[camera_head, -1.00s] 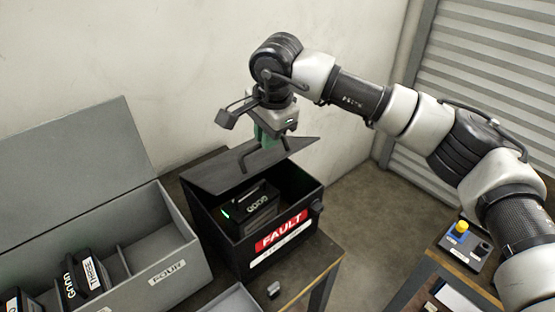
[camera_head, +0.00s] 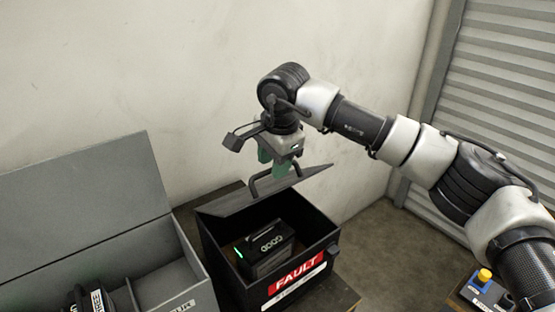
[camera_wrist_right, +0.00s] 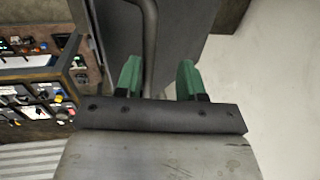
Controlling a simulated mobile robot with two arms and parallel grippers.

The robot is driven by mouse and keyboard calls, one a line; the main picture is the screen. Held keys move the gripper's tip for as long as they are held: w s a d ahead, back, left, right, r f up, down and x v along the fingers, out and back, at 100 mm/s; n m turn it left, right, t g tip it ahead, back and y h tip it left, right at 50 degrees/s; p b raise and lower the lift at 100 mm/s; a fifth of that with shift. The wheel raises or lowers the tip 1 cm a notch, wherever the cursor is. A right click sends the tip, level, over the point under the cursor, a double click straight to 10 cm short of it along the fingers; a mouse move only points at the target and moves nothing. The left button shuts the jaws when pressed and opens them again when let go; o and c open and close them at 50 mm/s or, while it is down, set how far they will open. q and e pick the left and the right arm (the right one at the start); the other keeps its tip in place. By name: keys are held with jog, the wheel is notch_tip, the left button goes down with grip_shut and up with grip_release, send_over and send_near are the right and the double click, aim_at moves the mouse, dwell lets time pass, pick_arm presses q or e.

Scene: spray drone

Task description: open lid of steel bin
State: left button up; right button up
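The dark steel bin (camera_head: 322,256) with a red FAULT label stands on the table in the head view. Its lid (camera_head: 238,200) is raised and tilted over the back, and much of the inside shows. A bar handle (camera_head: 258,188) sits on the lid; it also shows in the right wrist view (camera_wrist_right: 150,35). My right gripper (camera_head: 273,165) is at the handle, with its green fingers apart. In the wrist view the bar runs between the fingers (camera_wrist_right: 158,80), nearer the left one, with clear space beside it. My left gripper is not in view.
A black battery pack (camera_head: 264,255) with a green light is in the dark bin. A larger grey bin (camera_head: 185,285) with its lid (camera_head: 85,215) up stands to the left. A control box (camera_head: 487,290) is at lower right. The wall is close behind.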

jog(key=shift+w, duration=0.15)
jog(key=shift+r, duration=0.1)
jog(key=shift+s+d+r, duration=0.1)
jog(key=shift+s+d, duration=0.1)
jog(key=shift+s, duration=0.05)
jog(key=shift+r, duration=0.25)
notch_tip(320, 180, up, 10)
jog(key=s+d+b, duration=0.1)
jog(key=s+b, duration=0.1)
jog(key=shift+d, duration=0.1)
